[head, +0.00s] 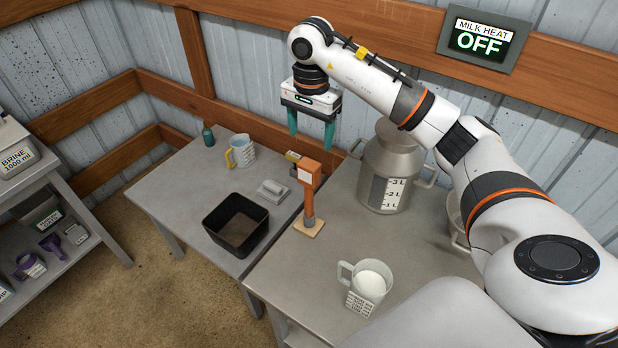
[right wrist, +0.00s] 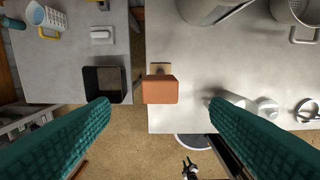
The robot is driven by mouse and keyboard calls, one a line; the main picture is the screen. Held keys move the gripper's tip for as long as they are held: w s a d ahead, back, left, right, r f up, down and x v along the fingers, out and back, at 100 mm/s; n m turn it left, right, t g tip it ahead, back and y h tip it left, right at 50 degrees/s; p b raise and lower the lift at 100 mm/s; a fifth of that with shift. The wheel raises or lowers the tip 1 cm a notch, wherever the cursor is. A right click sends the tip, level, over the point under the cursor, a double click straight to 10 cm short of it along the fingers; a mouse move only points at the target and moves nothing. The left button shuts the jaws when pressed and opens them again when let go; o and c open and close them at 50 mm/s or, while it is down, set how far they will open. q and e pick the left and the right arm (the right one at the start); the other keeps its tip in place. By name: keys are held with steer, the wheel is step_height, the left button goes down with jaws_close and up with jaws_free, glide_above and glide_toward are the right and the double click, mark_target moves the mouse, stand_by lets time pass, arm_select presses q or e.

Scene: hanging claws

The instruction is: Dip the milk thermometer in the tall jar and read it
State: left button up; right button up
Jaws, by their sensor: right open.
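A grey metal can (head: 398,165) with side handles and a 1 to 3 L scale stands on the right table; my right arm partly overlaps it. I cannot make out a thermometer for certain. My right gripper (head: 311,138) is open and empty, with teal fingers pointing down, above and behind the post.
A white-filled measuring cup (head: 368,284) stands at the right table's front. The wall display (head: 479,40) reads MILK HEAT OFF.

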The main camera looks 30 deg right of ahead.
mark_target(309, 163)
step_height(309, 163, down, 6)
steer(key=shift+s+p, duration=0.1)
steer(key=shift+p, duration=0.75)
steer(key=f, duration=0.1)
steer(key=f+p, duration=0.1)
steer(key=f, duration=0.1)
steer(key=f+p, duration=0.1)
steer(key=shift+a+f, duration=0.25)
steer(key=shift+f, duration=0.55)
steer(key=shift+c, duration=0.3)
